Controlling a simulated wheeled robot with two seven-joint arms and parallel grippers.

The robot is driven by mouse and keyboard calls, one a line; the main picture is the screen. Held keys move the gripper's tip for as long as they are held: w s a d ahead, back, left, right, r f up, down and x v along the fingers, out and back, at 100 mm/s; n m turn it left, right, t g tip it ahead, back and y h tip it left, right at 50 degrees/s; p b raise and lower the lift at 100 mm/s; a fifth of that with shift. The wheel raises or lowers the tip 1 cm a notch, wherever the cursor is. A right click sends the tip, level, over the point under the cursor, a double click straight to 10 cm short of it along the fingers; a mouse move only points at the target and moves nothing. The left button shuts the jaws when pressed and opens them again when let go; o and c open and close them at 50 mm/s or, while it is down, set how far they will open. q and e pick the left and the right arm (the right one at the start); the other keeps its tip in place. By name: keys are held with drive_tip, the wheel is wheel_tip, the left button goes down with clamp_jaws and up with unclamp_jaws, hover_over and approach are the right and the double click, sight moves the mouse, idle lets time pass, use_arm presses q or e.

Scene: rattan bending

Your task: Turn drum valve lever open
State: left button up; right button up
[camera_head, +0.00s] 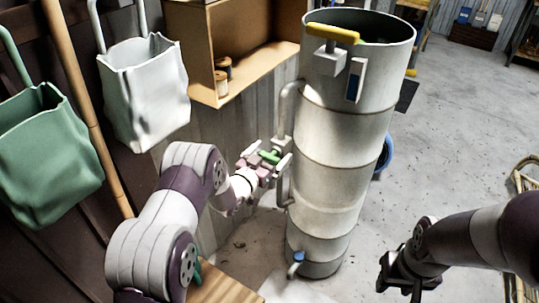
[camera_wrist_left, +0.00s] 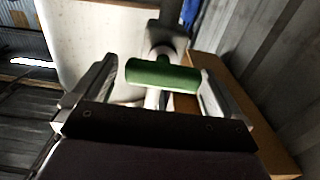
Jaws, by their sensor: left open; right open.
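A tall pale drum (camera_head: 340,130) stands upright, made of stacked bands. A green lever handle (camera_head: 269,156) sits on a fitting at its left side; it also shows in the left wrist view (camera_wrist_left: 160,74). My left gripper (camera_head: 266,161) is open around the green handle, with one finger on each side of it in the left wrist view; small gaps appear between fingers and handle. A yellow lever (camera_head: 332,33) is at the drum's top front. A small blue-handled tap (camera_head: 298,257) is near its foot. My right gripper (camera_head: 399,284) is open and empty, low at the right.
A wooden shelf box (camera_head: 203,50) with spools is on the wall behind. A white bag (camera_head: 145,90) and a green bag (camera_head: 45,155) hang at the left beside a bamboo pole (camera_head: 84,95).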

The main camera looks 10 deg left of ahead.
use_arm(q)
drive_tip(key=shift+d, duration=0.15)
drive_tip(key=c, duration=0.7)
drive_tip(key=shift+f, duration=0.1)
drive_tip(key=shift+c, duration=1.3)
